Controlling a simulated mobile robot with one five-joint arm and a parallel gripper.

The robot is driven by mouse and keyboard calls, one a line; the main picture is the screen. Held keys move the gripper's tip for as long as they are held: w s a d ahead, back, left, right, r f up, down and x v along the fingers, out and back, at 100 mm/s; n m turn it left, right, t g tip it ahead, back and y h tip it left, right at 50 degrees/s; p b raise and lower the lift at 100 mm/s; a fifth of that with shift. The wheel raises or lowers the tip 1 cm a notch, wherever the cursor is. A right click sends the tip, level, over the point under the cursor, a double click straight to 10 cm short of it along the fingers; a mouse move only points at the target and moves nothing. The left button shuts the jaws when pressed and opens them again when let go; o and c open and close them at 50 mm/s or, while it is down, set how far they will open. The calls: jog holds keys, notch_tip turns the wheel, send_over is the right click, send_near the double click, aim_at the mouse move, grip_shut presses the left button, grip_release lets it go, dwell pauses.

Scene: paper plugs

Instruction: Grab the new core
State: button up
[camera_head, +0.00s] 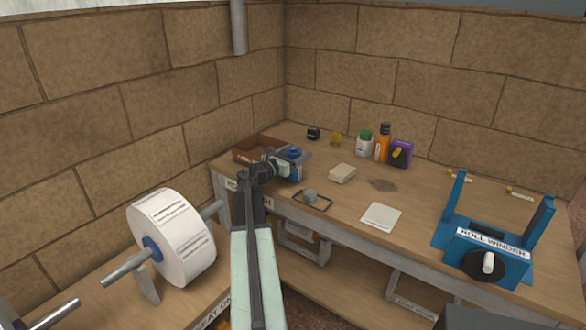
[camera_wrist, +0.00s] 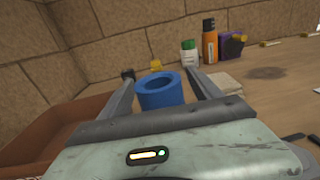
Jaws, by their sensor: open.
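The new core is a blue hollow cylinder (camera_wrist: 160,95) standing upright with its round opening up. In the wrist view it is between the two fingers of my gripper (camera_wrist: 160,73), which are spread with one on each side. No clear contact shows. In the head view the blue core (camera_head: 295,172) is at the left end of the workbench, partly hidden by my gripper (camera_head: 300,156). The bottom of the core is hidden in the wrist view.
A brown open box (camera_head: 244,152) is left of the core. A beige block (camera_head: 342,173), a dark frame with a grey piece (camera_head: 311,197), and bottles (camera_head: 382,143) are to the right. A blue roll winder (camera_head: 480,262) stands at far right. A large paper roll (camera_head: 190,240) is front left.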

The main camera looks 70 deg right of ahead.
jog(key=shift+x, duration=0.95)
grip_shut()
jog(key=shift+a+r, duration=0.1)
jog(key=shift+r, duration=0.05)
